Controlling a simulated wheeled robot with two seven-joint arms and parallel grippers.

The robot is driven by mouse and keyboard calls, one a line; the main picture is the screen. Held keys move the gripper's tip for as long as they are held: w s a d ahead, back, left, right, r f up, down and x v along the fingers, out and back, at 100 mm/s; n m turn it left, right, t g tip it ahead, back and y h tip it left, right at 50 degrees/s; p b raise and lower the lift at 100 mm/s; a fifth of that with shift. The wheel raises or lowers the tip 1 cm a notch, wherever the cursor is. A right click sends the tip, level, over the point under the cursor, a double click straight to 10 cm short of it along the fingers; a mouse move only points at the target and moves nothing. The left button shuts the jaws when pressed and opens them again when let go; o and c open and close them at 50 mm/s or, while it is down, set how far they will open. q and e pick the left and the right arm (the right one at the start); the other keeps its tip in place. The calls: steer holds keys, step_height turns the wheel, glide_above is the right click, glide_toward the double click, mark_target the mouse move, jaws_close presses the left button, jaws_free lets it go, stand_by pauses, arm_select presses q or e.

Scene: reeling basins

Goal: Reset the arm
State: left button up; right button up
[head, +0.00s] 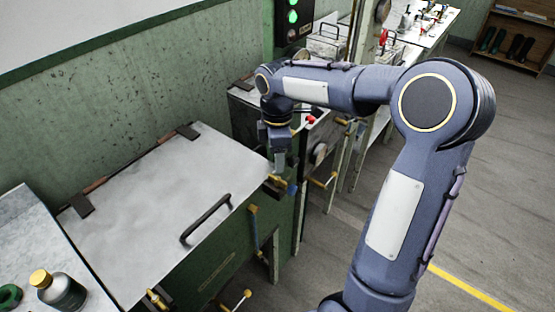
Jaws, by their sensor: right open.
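My right arm rises from the lower right, bends at the elbow and reaches left. Its gripper (278,172) points down beside the right front corner of the closed metal basin lid (165,190). The gripper is open, and I see nothing held in it. I cannot tell whether its fingertips touch the basin edge. My left arm and gripper are out of view.
The lid has a black handle (206,219). A bottle with a yellow cap (60,290) stands at the lower left. Valves with yellow handles line the basin front. A signal light (292,16) glows green. The floor (490,190) at right is clear.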

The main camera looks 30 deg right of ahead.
stand_by(0.4)
steer(key=shift+s+r, duration=0.25)
steer(key=shift+s, duration=0.05)
steer(key=s+a+m+t+y, duration=0.2)
steer(key=s+a+m, duration=0.1)
steer(key=s+m, duration=0.4)
steer(key=s+a+r+m+t+y, duration=0.1)
steer(key=s+a+m+t, duration=0.2)
steer(key=s+m, duration=0.5)
steer(key=s+a, duration=0.1)
steer(key=s, duration=0.5)
steer(key=shift+s+a+m+t+y, duration=0.15)
steer(key=shift+s+m+t+y, duration=0.15)
steer(key=shift+y, duration=0.1)
steer(key=shift+c, duration=0.4)
